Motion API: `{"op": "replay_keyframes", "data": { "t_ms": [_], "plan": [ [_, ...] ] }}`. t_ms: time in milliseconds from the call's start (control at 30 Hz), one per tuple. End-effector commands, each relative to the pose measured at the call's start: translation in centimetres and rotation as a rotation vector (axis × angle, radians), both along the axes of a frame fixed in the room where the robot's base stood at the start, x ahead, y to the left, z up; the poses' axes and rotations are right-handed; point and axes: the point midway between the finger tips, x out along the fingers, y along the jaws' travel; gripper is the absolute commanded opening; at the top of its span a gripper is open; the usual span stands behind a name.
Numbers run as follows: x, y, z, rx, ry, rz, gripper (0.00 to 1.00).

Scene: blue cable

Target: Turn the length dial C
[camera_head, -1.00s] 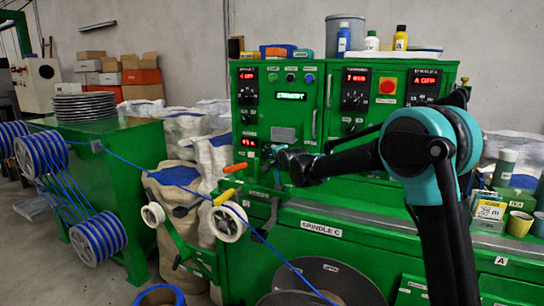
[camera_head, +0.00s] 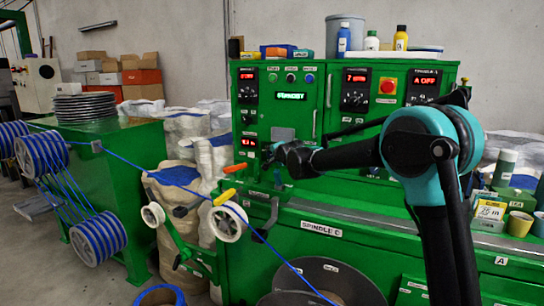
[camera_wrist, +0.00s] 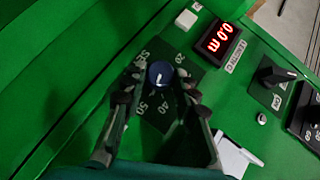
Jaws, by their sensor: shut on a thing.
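The length dial C (camera_wrist: 160,75) is a round dark blue knob with a white pointer line on a dark scale plate in the wrist view. Scale numbers such as 20, 40 and 50 show around it. My gripper (camera_wrist: 160,82) has one finger on each side of the knob and is shut on it. A red display (camera_wrist: 216,43) above a LENGTH C label reads 0.0 m. In the head view, my gripper (camera_head: 271,158) is at the lower left of the green control panel and hides the dial.
A black rotary switch (camera_wrist: 276,75) and another dark dial (camera_wrist: 309,118) sit to the right in the wrist view. In the head view, an orange-handled lever (camera_head: 234,167) and a white pulley (camera_head: 227,223) with blue cable stand left of my gripper.

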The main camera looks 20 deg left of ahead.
Motion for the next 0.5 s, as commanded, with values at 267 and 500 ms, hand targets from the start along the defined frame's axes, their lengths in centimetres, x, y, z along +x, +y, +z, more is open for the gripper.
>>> {"op": "replay_keyframes", "data": {
  "t_ms": [267, 500],
  "plan": [
    [-0.03, 0.37, 0.41, -0.233, 0.018, 0.001, 0.00],
    [0.01, 0.68, 0.65, -0.461, 0.035, 0.002, 0.00]
  ]
}}
